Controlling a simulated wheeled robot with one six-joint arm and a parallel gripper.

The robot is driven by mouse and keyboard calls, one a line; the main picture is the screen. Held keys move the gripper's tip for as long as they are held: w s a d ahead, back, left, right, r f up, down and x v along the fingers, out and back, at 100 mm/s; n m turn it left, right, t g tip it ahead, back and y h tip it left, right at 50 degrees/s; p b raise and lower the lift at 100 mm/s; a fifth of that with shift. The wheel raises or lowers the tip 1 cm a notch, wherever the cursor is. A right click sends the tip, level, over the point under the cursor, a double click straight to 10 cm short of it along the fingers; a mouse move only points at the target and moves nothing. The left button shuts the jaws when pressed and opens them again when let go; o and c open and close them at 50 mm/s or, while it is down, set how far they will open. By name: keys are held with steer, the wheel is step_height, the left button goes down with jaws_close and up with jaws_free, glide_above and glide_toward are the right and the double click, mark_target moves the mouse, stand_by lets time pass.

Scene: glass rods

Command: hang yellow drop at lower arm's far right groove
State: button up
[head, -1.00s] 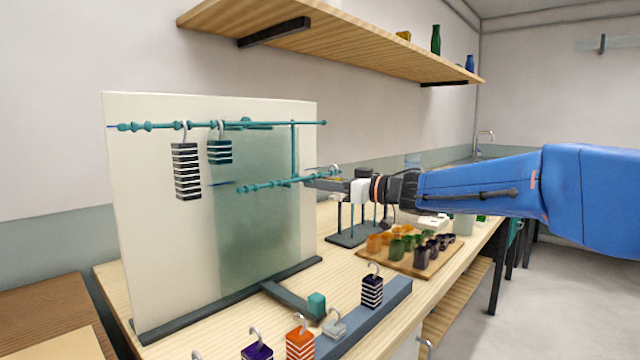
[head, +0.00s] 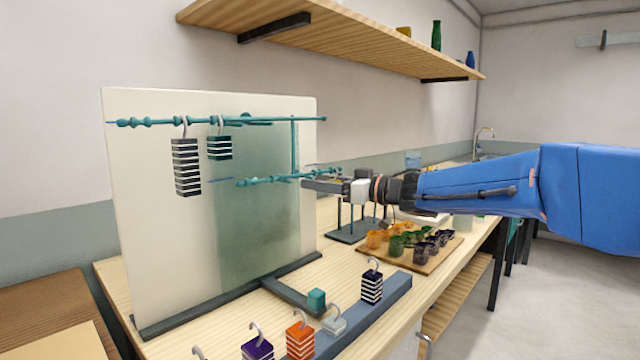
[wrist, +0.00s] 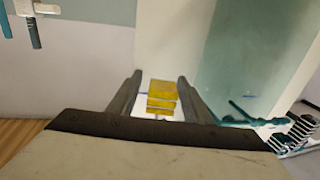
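The yellow drop (wrist: 162,86), with pale stripes, is between the fingers of my gripper (wrist: 160,77) in the wrist view. Pale gaps show on both sides of it, so the fingers look open around it. In the head view my gripper (head: 308,185) is at the right end of the teal lower arm (head: 262,181), slightly below it. A small hook shows there at the arm's right end; the gripper hides most of the drop's body. I cannot tell whether the hook sits in the groove. The lower arm also shows in the wrist view (wrist: 245,116).
A black striped drop (head: 187,168) and a teal striped drop (head: 220,148) hang from the upper arm (head: 268,121). The pale panel (head: 150,240) stands behind. Several drops stand along the grey rail (head: 392,296). A board of small coloured pots (head: 440,260) is at the right.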

steer(key=s+d+m+t+h, duration=0.4)
steer(key=d+t+h, duration=0.1)
steer(key=d, duration=0.9)
steer(key=s+d+m+t+h, duration=0.3)
steer(key=d+m+t+h, duration=0.15)
steer(key=d, duration=0.95)
steer(key=s+d+f+m+g+h, duration=0.3)
steer(key=s+d+f+m+h, duration=0.1)
steer(key=s+d+f+h, duration=0.5)
steer(key=s+a+f+g+y, duration=0.1)
steer(key=s+f+g, duration=0.8)
steer(key=s+f, duration=1.3)
steer(key=s+y, duration=0.1)
steer(key=s, duration=0.2)
steer(key=shift+a+f, duration=0.35)
